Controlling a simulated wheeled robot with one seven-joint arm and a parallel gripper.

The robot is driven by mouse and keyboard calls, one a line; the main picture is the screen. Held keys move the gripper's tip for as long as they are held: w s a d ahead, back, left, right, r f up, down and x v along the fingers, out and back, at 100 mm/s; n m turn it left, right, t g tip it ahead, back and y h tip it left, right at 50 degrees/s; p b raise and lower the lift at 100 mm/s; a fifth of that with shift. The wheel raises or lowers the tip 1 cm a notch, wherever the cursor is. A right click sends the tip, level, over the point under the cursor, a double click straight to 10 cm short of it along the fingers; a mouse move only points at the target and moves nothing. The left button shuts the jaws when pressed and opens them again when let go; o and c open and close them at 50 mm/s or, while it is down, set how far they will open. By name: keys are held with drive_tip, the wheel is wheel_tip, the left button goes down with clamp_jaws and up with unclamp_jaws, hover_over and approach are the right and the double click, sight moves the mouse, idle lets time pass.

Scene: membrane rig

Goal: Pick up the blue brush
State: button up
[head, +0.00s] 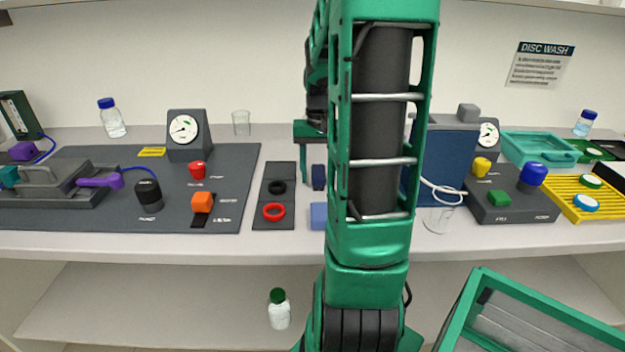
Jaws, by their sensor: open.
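No blue brush can be made out for sure. Two small blue pieces show just left of my raised arm: a dark blue upright piece (319,177) and a lighter blue block (319,215) nearer the bench's front edge. Either may be part of the brush, and my arm may hide the rest. My gripper (308,133) shows only in part beside the arm, over the bench behind the dark blue piece. It is open. Its fingertips are mostly hidden, and I see nothing held.
A black holder with a black ring and a red ring (274,212) lies left of the blue pieces. A dark mat (235,165) with a gauge and knobs fills the left.

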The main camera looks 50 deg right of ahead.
sight(318, 170)
drive_tip(key=c, duration=1.2)
drive_tip(key=shift+o, duration=0.2)
drive_tip(key=shift+r, duration=0.6)
wheel_tip(318, 170, up, 3)
drive_tip(key=shift+f, duration=0.2)
drive_tip(key=s+a+r, duration=0.7)
drive_tip(key=a, duration=0.1)
drive_tip(key=shift+s+a, duration=0.4)
drive_tip(key=shift+r, duration=0.1)
